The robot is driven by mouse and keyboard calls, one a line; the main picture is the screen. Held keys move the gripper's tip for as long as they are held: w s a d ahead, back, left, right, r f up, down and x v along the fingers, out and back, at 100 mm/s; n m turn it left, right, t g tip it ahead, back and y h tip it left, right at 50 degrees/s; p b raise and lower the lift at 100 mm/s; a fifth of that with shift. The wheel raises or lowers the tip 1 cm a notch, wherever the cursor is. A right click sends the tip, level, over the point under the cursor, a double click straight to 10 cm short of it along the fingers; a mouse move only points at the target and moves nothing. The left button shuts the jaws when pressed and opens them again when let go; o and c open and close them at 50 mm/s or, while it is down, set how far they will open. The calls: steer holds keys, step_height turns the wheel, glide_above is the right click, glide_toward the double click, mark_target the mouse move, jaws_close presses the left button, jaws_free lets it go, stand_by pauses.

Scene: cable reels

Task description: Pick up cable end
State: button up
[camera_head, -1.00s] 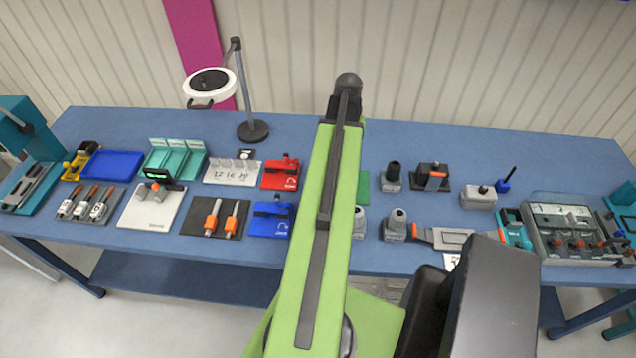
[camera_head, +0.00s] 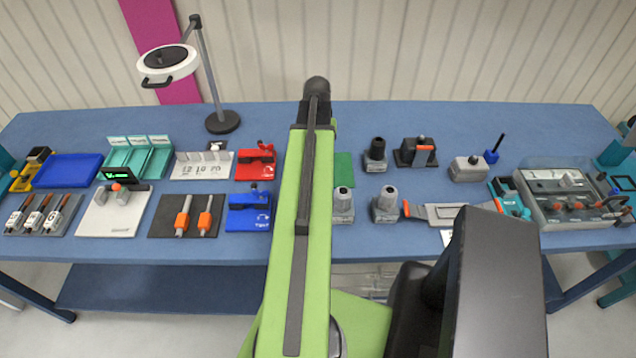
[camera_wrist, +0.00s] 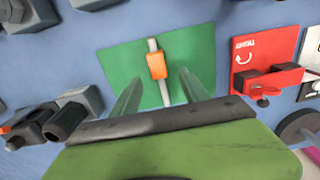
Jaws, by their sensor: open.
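The cable end is a thin light-grey cable with an orange sleeve (camera_wrist: 157,65), lying across a green mat (camera_wrist: 112,62) in the wrist view. In the head view only the right part of the green mat (camera_head: 344,166) shows; my arm hides the rest and the cable. My gripper (camera_wrist: 160,92) is open in the wrist view, with one finger on each side of the cable's line. The orange sleeve lies just beyond the fingertips, and nothing is between the fingers that I can see as held. The height above the mat is unclear. My gripper is hidden in the head view.
Red (camera_head: 256,163) and blue (camera_head: 249,208) fixtures stand left of my arm. Grey connector blocks (camera_head: 385,205) stand to its right. Two orange-sleeved cables lie on a dark mat (camera_head: 163,222). A lamp (camera_head: 222,122) rises at the back left. The blue bench's front strip is clear.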

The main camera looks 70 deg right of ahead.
steer(key=shift+s+f, duration=0.1)
steer(key=shift+f, duration=0.2)
step_height(320, 180, down, 6)
steer(key=b, duration=0.5)
steer(key=shift+s+r, duration=0.15)
steer(key=shift+r, duration=0.3)
steer(key=shift+c, duration=0.3)
jaws_close()
